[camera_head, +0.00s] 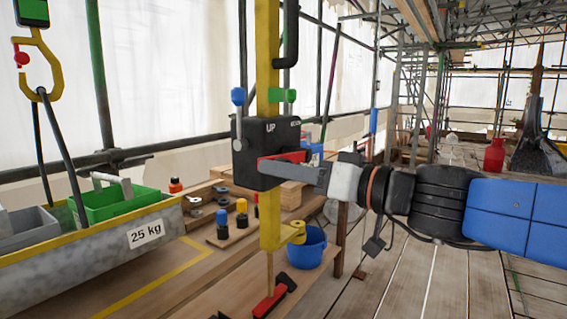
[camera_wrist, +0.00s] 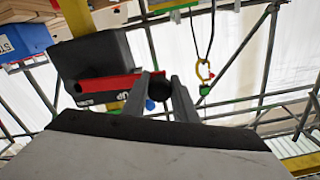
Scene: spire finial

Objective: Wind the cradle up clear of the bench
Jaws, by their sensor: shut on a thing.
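The cradle (camera_head: 95,238) is a grey trough with a yellow rim and a "25 kg" label, at the left of the head view. Black slings run from it to a yellow hook (camera_head: 42,70). It is low over the bench (camera_head: 150,278); I cannot tell whether it touches. A black winch box (camera_head: 270,140) marked "UP" sits on a yellow post (camera_head: 268,60). Its red crank arm (camera_wrist: 105,88) shows in the wrist view. My gripper (camera_wrist: 160,84) is shut on the black crank knob (camera_wrist: 160,92), which lies between its fingers.
A green box (camera_head: 115,203) sits in the cradle. Several small coloured-top pieces stand on the bench beside a blue bucket (camera_head: 306,248). A red-and-black object (camera_head: 270,302) lies at the post's foot. A red canister (camera_head: 494,156) and dark spire (camera_head: 537,140) stand far right; plank floor is open.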

